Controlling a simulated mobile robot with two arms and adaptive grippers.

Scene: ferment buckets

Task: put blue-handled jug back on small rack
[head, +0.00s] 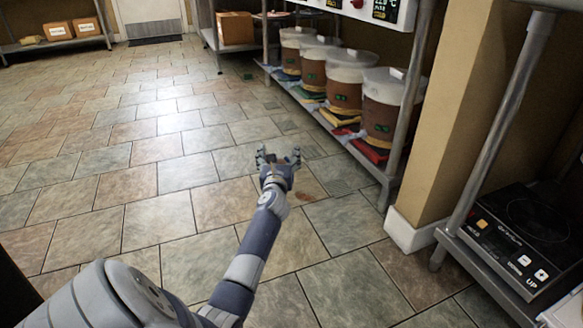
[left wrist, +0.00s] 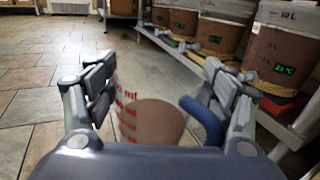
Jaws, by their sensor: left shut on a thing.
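The jug (left wrist: 150,122) shows in the left wrist view as a clear body with red "ml" marks and a brownish area in its lower part. Its blue handle (left wrist: 203,118) is on the right side. My left gripper (left wrist: 160,85) has a finger on each side of the jug and is shut on it. In the head view my left gripper (head: 278,155) is held out over the tiled floor, and the jug is hard to make out there. My right gripper is not in view. I cannot tell which rack is the small one.
A low metal shelf (head: 338,131) on the right holds several lidded buckets (head: 392,108) on coloured mats. Beyond a pillar (head: 452,110), an induction hob (head: 520,235) sits on another shelf. A shelf with cardboard boxes (head: 58,30) stands far left. The floor at left is clear.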

